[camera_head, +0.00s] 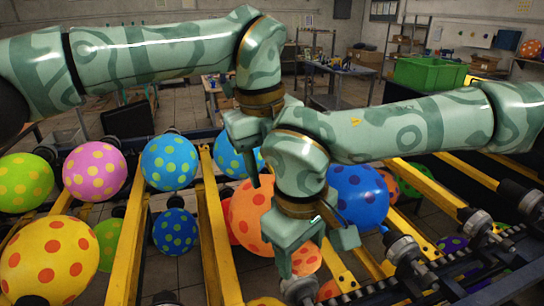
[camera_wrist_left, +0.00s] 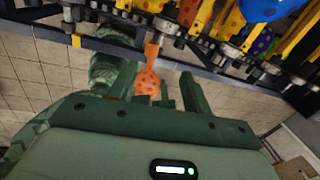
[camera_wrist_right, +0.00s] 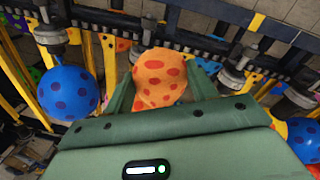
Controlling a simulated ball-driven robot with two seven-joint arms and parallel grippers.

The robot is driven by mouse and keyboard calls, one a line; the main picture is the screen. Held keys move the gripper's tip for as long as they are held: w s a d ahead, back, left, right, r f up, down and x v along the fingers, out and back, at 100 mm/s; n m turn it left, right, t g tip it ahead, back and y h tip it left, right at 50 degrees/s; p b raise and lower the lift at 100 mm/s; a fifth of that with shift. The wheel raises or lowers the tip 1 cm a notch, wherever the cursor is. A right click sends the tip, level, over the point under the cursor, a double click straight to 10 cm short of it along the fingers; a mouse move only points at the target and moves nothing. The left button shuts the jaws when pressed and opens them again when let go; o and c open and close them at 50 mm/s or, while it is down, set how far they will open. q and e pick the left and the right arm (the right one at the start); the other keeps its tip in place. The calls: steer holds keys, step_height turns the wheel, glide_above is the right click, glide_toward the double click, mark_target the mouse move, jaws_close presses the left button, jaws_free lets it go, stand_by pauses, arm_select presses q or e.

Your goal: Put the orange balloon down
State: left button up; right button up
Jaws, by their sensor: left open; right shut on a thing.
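An orange balloon with red spots (camera_wrist_right: 160,78) sits between the fingers of my right gripper (camera_wrist_right: 158,92) in the right wrist view, and the gripper is shut on it. In the head view my right gripper (camera_head: 300,268) hangs low over the front machinery, with spotted orange (camera_head: 306,262) showing beside its fingers. A large orange balloon (camera_head: 250,213) shows behind it, partly covered by my arms. My left gripper (camera_head: 252,160) is open, higher and farther back. In the left wrist view a small orange spotted shape (camera_wrist_left: 148,82) with a narrow neck appears near its fingers; contact is unclear.
Yellow rails (camera_head: 213,225) carry several spotted balloons, including pink (camera_head: 95,171), light blue (camera_head: 169,161), yellow (camera_head: 48,260) and dark blue (camera_head: 361,198) ones. Black rollers and fittings (camera_head: 407,250) line the front right. A green crate (camera_head: 430,74) stands at the back.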

arm_select(q)
step_height(320, 180, down, 10)
steer(key=d, duration=0.1)
steer(key=shift+w+d, duration=0.25)
steer(key=shift+w, duration=0.05)
steer(key=shift+c, duration=0.6)
steer(key=c, duration=0.7)
arm_select(e)
steer(key=shift+o, duration=0.3)
steer(key=o, duration=0.8)
arm_select(q)
steer(key=shift+c, duration=0.2)
arm_select(e)
steer(key=shift+r, duration=0.1)
